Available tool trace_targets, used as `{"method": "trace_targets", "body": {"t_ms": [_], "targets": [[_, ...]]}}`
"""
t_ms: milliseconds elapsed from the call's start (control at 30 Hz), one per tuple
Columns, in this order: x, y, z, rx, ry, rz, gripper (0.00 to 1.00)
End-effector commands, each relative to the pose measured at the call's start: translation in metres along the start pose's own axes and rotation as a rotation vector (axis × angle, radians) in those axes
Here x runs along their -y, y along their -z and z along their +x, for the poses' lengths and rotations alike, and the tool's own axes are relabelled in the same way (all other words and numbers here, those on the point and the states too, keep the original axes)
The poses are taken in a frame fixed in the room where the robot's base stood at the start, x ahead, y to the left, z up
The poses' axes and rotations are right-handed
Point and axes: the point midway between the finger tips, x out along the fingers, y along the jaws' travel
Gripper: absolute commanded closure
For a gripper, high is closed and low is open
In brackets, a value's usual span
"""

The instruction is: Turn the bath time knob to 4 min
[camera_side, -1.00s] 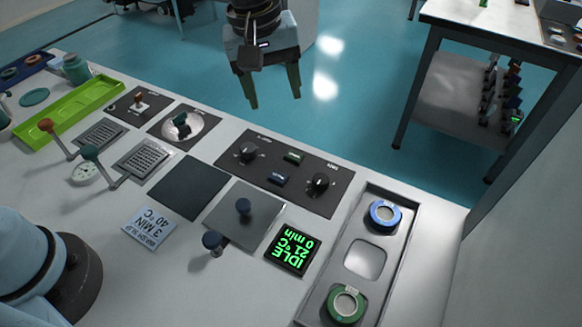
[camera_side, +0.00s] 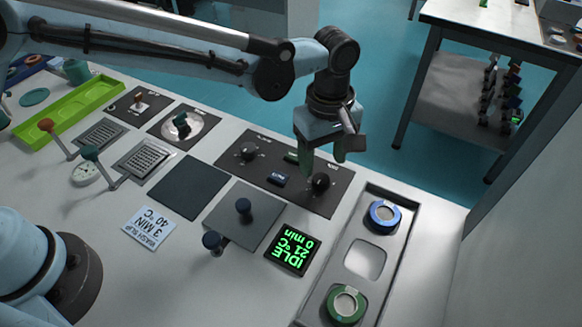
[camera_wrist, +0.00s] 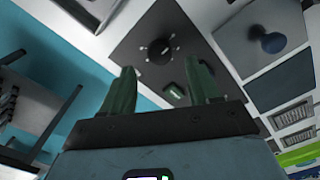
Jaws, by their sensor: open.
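The dark control panel (camera_side: 228,163) carries two black knobs, one at its left (camera_side: 249,151) and one at its right (camera_side: 320,182). Their labels are too small to read, so I cannot tell which is the bath time knob. My gripper (camera_side: 322,166) is open and empty, pointing down just above the right knob. In the wrist view a black knob (camera_wrist: 159,51) with marks around it lies beyond my open fingertips (camera_wrist: 162,75), roughly between them.
A green button (camera_side: 292,157) and a blue button (camera_side: 278,180) sit between the knobs. A tray (camera_side: 374,194) with blue and green ringed items lies right of the panel. A card (camera_side: 149,226) reads 3 MIN, 40 °C.

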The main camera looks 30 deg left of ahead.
Motion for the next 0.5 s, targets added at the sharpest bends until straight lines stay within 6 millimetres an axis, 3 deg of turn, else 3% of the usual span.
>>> {"method": "trace_targets", "body": {"t_ms": [200, 500], "targets": [[0.0, 0.0, 0.034, 0.0, 0.0, 0.0, 0.39], [0.0, 0.0, 0.047, 0.0, -0.001, 0.0, 0.39]]}}
